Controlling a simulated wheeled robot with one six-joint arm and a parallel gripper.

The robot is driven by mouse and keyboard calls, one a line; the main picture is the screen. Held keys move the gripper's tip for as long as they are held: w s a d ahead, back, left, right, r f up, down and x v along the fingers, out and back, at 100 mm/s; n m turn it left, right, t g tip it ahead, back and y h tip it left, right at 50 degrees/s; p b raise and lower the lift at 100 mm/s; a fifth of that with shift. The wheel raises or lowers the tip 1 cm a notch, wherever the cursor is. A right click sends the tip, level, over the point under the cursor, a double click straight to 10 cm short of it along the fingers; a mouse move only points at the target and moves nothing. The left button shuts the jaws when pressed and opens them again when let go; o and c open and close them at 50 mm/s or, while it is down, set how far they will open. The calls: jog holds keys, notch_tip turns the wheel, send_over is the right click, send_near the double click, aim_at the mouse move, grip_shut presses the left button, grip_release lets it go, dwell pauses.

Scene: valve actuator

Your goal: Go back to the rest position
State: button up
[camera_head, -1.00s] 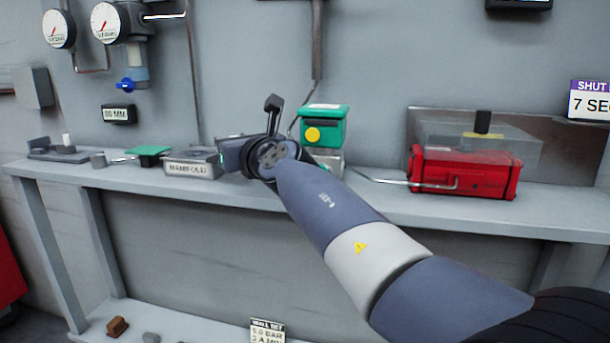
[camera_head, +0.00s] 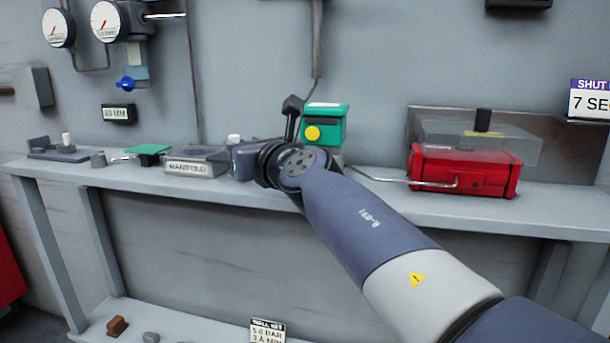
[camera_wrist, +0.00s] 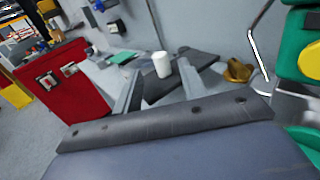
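My arm reaches in from the lower right in the head view, with its wrist in front of the shelf next to the green box with a yellow button (camera_head: 325,122). My gripper (camera_wrist: 160,84) shows two grey fingers standing apart in the wrist view, with nothing held between them. A white cylinder (camera_wrist: 162,65) appears beyond the gap, by a dark flat block (camera_wrist: 195,62). In the head view the fingertips are hidden behind the wrist. The grey box labelled MANIFOLD (camera_head: 196,163) sits just left of my gripper.
Gauges (camera_head: 107,22) hang on the wall.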

aim_at(233, 139)
jog(key=x, duration=0.6)
jog(key=shift+w+a+p, duration=0.15)
jog(key=shift+a+p, duration=0.1)
jog(key=shift+p, duration=0.05)
jog(key=shift+a+r+m+p, duration=0.1)
jog(key=shift+r+m+p, duration=0.2)
jog(key=shift+p, duration=0.8)
jog(key=shift+f+h+p, duration=0.15)
jog(key=shift+h+p, duration=0.15)
jog(key=shift+h, duration=0.1)
jog(key=shift+a+f+t+p, duration=0.2)
jog(key=shift+t+p, duration=0.2)
jog(key=shift+p, duration=0.2)
jog(key=shift+d+m, duration=0.1)
jog(key=shift+m, duration=0.2)
